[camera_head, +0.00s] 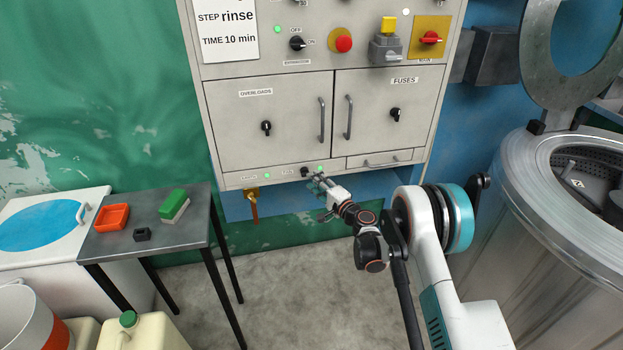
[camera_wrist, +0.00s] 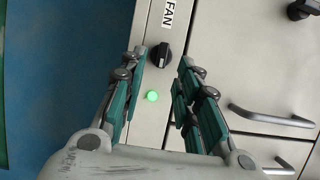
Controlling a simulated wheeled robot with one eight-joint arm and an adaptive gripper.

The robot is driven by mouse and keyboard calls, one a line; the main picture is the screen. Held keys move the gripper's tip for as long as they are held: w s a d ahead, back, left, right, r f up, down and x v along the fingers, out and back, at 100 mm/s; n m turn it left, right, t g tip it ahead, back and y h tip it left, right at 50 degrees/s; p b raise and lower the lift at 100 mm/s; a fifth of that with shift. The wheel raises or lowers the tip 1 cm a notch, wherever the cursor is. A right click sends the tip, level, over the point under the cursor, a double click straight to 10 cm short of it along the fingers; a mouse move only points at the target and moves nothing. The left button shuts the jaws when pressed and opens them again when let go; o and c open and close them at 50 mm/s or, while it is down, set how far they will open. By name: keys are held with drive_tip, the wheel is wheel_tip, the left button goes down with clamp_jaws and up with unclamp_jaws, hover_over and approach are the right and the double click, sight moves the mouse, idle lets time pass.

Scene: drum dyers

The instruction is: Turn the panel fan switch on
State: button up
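The panel fan switch (camera_wrist: 160,55) is a small black rotary knob beside the FAN label (camera_wrist: 167,14), with a lit green lamp (camera_wrist: 152,96) next to it. In the head view the switch (camera_head: 305,171) sits low on the grey panel, and its lamp (camera_head: 320,168) is partly close to my gripper (camera_head: 318,184). In the wrist view my gripper (camera_wrist: 161,62) is open and empty, with the knob appearing between its fingertips. I cannot tell whether the fingers reach around the knob. The knob's long side runs roughly up and down in the wrist view.
The cabinet has OVERLOADS (camera_head: 270,124) and FUSES (camera_head: 388,112) doors with handles, and a small drawer (camera_head: 378,160) right of the switch. A dark table (camera_head: 150,238) with small items stands left. A metal drum (camera_head: 535,220) stands right. Floor between is clear.

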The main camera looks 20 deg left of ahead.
drive_tip(key=v, duration=0.8)
drive_tip(key=shift+s+d, duration=0.1)
drive_tip(key=s+d+r+n+g+h, duration=0.1)
drive_tip(key=s+d+r+n+h, duration=0.15)
drive_tip(key=d+r, duration=0.4)
drive_tip(key=s+d+r+n+h, duration=0.1)
drive_tip(key=s+d+r, duration=0.25)
drive_tip(key=r, duration=0.65)
drive_tip(key=s+d+r+n+g+h, duration=0.1)
drive_tip(key=s+d+r+n+h, duration=0.1)
drive_tip(key=d+r, duration=0.5)
drive_tip(key=s+d+h, duration=0.3)
drive_tip(key=s+d, duration=0.4)
drive_tip(key=s, duration=0.3)
drive_tip(key=s+d+r+n+g+h, duration=0.1)
drive_tip(key=s+d+h, duration=0.2)
drive_tip(key=s+d, duration=0.5)
drive_tip(key=s+d+r+n+h, duration=0.1)
drive_tip(key=s+d+h, duration=0.2)
drive_tip(key=s+d, duration=0.4)
drive_tip(key=s, duration=0.7)
drive_tip(key=shift+d+g, duration=0.3)
drive_tip(key=shift+d, duration=0.1)
